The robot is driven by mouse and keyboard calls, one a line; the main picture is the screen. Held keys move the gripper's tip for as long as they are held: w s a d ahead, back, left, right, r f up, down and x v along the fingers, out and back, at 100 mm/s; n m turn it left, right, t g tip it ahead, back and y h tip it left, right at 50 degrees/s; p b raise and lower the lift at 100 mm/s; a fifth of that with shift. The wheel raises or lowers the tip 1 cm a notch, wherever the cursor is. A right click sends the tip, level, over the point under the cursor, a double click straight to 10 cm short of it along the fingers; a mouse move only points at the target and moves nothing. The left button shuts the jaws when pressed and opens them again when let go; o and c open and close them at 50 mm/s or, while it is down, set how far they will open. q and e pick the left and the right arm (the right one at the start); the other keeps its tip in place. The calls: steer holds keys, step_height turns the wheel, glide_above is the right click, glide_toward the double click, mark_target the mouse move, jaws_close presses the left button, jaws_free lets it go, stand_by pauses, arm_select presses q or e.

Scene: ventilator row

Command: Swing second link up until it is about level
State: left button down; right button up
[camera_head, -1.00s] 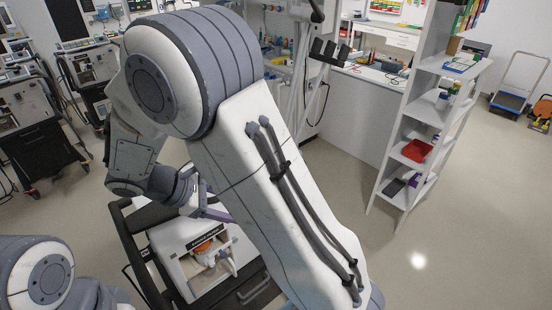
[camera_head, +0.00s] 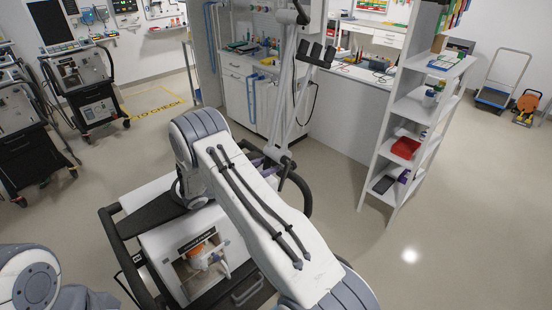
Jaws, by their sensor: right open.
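A ventilator cart (camera_head: 252,290) with a black rail stands below me, carrying a white ventilator housing (camera_head: 160,243). A slim white support arm (camera_head: 290,75) rises steeply above its far right side, with a dark joint at the top. Its links run close together, so I cannot tell clearly which is the second; none looks level. A black holder (camera_head: 316,54) sits near its top. My right gripper (camera_head: 262,157) is open beside the support arm's lower end, partly hidden behind my right arm. I cannot tell whether it touches. My left gripper is out of view.
A white shelf unit (camera_head: 410,105) stands to the right, and a workbench (camera_head: 345,115) stands behind the support arm. Other ventilator carts (camera_head: 85,85) stand at the left. The floor (camera_head: 460,220) at the lower right is clear.

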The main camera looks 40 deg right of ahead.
steer(key=d, duration=0.2)
steer(key=d+p, duration=0.1)
steer(key=shift+s+d, duration=0.25)
steer(key=shift+d, duration=0.1)
jaws_close()
stand_by(1.2)
